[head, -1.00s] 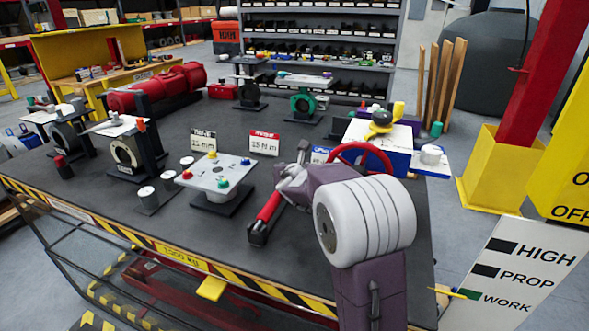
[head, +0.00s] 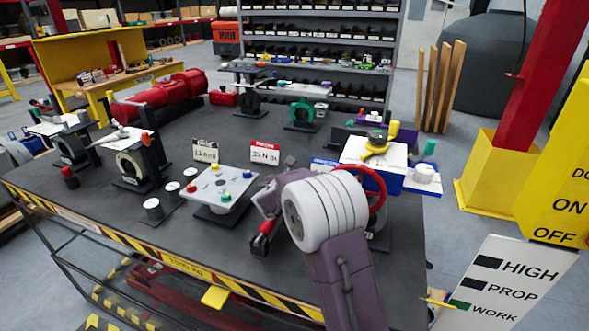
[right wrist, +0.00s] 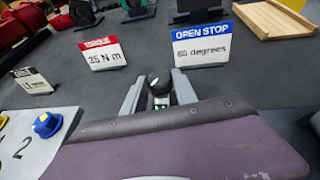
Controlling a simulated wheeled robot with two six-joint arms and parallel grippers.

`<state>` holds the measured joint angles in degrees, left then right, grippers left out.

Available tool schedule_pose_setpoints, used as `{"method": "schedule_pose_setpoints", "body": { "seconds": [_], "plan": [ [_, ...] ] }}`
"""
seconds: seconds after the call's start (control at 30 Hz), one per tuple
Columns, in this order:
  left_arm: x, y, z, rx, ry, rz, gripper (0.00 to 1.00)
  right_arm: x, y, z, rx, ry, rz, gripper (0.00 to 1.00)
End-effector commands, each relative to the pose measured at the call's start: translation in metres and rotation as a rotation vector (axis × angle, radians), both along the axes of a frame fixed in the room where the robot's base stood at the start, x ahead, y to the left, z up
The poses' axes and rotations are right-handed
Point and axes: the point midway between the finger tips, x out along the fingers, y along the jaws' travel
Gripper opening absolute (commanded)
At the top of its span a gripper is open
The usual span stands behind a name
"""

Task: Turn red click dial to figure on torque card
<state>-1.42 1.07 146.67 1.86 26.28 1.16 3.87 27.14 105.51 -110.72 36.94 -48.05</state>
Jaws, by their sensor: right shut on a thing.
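The red-headed torque card (head: 265,153) stands on the dark table. In the right wrist view this card (right wrist: 102,54) reads 25 or 35 N m; I cannot tell the first digit. In the right wrist view my right gripper (right wrist: 158,97) is shut on a part with a round black end (right wrist: 159,82). I cannot make out a dial scale. My left gripper is not in view.
A grey plate with coloured knobs (head: 218,190) stands left of the tool. A white thickness card (head: 205,150) and a blue open stop card (right wrist: 201,45) flank the torque card. A red handwheel (head: 376,190) and a blue-sided box (head: 352,178) are close on the right.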

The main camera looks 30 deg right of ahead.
Motion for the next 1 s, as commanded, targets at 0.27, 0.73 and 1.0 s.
{"method": "schedule_pose_setpoints", "body": {
  "seconds": [0.27,0.73,1.0],
  "plan": [
    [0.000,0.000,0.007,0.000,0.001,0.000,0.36,0.000,0.001,0.002,-0.005,-0.003,-0.046,0.00],
    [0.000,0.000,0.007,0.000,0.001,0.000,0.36,0.000,0.001,0.001,-0.004,-0.001,-0.045,0.56],
    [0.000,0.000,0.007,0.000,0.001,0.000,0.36,-0.029,0.031,0.019,-0.004,-0.003,-0.040,0.56]
  ]
}}
